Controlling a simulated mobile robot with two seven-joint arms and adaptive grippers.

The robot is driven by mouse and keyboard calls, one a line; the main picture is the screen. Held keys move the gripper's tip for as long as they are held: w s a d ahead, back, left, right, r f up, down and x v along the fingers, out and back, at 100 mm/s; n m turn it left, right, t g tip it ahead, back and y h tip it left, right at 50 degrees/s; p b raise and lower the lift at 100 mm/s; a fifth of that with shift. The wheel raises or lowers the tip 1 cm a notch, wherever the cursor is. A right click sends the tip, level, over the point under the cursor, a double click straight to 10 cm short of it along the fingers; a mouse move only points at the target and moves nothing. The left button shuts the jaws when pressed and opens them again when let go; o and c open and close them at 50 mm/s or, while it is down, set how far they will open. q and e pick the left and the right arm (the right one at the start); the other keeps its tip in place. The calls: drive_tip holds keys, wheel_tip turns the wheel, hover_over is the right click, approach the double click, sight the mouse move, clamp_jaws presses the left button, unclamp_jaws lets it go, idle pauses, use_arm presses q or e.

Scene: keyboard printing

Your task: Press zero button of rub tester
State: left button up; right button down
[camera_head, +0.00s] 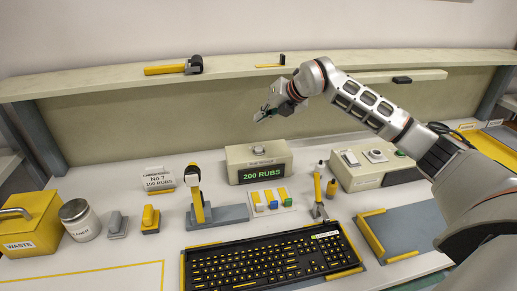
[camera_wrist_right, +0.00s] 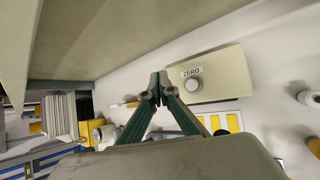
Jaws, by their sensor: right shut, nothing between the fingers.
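The rub tester (camera_head: 240,154) is a beige box on the bench with a green "200 RUBS" display (camera_head: 262,172) on its front. Its round zero button (camera_head: 258,150) is on the top face. In the right wrist view the button (camera_wrist_right: 193,85) sits beside a "ZERO" label on the box (camera_wrist_right: 222,75). My right gripper (camera_head: 262,115) is shut and empty, above the tester and apart from it. In the right wrist view its closed fingertips (camera_wrist_right: 157,88) appear just left of the button. My left gripper is not in view.
A black keyboard (camera_head: 265,262) lies in front. A card with coloured pieces (camera_head: 270,200) lies before the tester, and another beige device (camera_head: 372,165) stands to its right. A shelf (camera_head: 110,80) runs behind. A yellow waste bin (camera_head: 30,225) is at left.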

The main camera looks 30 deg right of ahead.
sight(261, 149)
wheel_tip(261, 149, down, 4)
drive_tip(key=b, duration=0.2)
drive_tip(key=shift+f+b, duration=0.1)
drive_tip(key=shift+b, duration=0.3)
wheel_tip(261, 149, down, 4)
drive_tip(key=b, duration=0.2)
drive_tip(key=shift+b, duration=0.3)
drive_tip(key=shift+f, duration=0.3)
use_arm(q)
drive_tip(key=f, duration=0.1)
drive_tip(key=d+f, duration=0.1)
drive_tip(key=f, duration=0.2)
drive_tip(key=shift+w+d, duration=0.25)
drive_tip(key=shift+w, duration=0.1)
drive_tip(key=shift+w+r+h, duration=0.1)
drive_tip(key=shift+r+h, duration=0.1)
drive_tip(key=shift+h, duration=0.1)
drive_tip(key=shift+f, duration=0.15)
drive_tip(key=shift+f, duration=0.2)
use_arm(e)
drive_tip(key=shift+f, duration=0.45)
